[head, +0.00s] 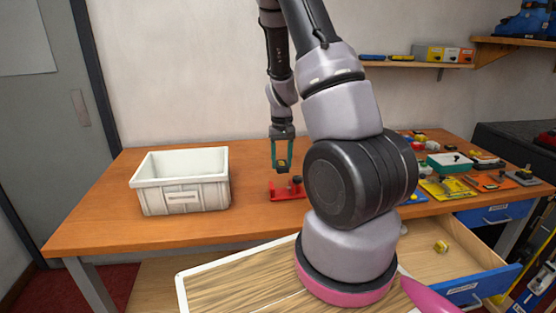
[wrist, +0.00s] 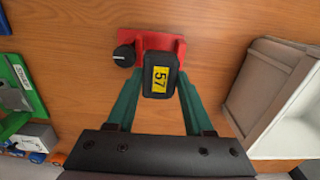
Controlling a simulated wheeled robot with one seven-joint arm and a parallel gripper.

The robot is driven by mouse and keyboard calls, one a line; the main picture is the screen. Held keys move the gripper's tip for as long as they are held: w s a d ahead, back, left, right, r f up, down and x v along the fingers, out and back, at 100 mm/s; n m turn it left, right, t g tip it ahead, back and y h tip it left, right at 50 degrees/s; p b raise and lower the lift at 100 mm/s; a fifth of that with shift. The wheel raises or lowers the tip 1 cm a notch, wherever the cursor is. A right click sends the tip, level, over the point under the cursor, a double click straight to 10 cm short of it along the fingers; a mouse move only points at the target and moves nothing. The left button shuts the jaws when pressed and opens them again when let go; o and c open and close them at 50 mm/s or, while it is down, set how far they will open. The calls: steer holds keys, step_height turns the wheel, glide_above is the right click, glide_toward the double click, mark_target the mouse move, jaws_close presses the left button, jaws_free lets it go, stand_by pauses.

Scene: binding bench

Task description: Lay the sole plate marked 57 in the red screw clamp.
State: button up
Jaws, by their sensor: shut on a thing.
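The sole plate marked 57 (wrist: 160,78) is a small dark block with a yellow label. It sits between the teal fingers of my gripper (wrist: 158,88), which is shut on it. The head view shows my gripper (head: 282,168) pointing down just above the red screw clamp (head: 284,192) on the bench. In the wrist view the plate covers part of the red clamp (wrist: 150,41), whose black knob (wrist: 124,56) is left of the plate. I cannot tell whether the plate touches the clamp.
A white-grey bin (head: 182,197) stands left of the clamp; its wall shows at right in the wrist view (wrist: 272,90). Several tools and colored plates, including a green tray (head: 449,165), crowd the bench's right end. A blue drawer (head: 470,285) is open in front. Bench around the clamp is clear.

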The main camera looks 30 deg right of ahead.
glide_above(283, 193)
steer(key=shift+w+a+f, duration=0.1)
steer(key=shift+f, duration=1.1)
steer(key=shift+w+f, duration=0.1)
steer(key=shift+f, duration=1.1)
steer(key=shift+f, duration=0.35)
steer(key=o, duration=1.2)
steer(key=shift+o, duration=0.2)
steer(key=shift+s, duration=0.1)
steer(key=shift+r, duration=5.75)
